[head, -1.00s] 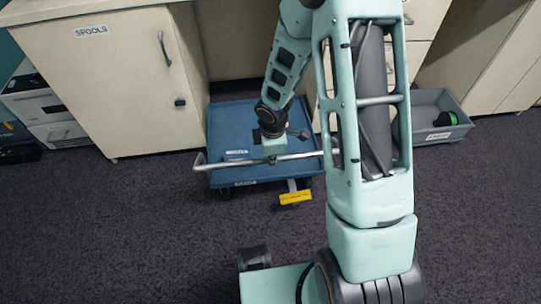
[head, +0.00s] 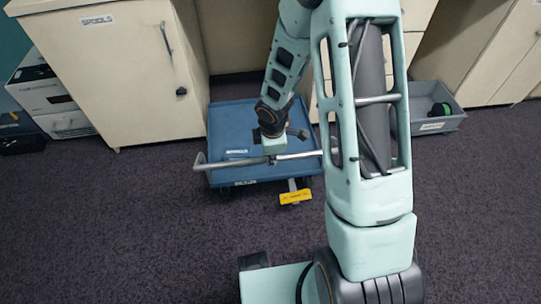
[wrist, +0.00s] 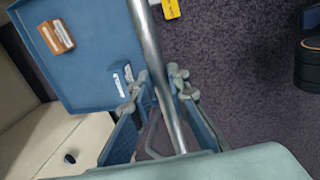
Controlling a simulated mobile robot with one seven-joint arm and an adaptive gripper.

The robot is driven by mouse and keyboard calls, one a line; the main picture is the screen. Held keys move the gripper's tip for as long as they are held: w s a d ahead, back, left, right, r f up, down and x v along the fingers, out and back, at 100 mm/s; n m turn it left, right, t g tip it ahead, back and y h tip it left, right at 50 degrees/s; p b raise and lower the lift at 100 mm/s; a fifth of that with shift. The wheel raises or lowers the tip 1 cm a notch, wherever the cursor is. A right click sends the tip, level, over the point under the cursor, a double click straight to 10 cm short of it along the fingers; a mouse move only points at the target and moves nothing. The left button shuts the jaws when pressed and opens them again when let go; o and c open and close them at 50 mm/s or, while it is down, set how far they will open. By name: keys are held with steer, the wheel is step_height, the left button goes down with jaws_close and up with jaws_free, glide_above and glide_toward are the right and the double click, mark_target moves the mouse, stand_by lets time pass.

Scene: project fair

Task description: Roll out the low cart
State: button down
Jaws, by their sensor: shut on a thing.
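The low cart (head: 228,120) is a flat blue platform standing on the dark carpet, partly in the recess between the cabinets. A metal handle bar (head: 225,163) runs across its near side. My gripper (head: 272,158) is shut on this bar near its middle. In the wrist view the bar (wrist: 150,50) passes between the fingers of my gripper (wrist: 158,92), and the blue cart bed (wrist: 85,75) lies beyond on the left. A yellow pedal (head: 295,197) sticks out low at the cart's near edge. My arm hides the cart's right part.
The cabinet labelled SPOOLS (head: 110,75) stands close on the left. A grey bin (head: 437,122) with a green-and-black item is on the right. An orange-brown box (wrist: 57,37) lies on the cart bed. The carpet (head: 120,230) on the near left is clear.

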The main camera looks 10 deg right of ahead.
steer(key=c, duration=1.8)
jaws_free()
steer(key=shift+c, duration=0.2)
step_height(320, 180, up, 12)
steer(key=s, duration=0.2)
steer(key=shift+s, duration=0.2)
steer(key=shift+f, duration=0.1)
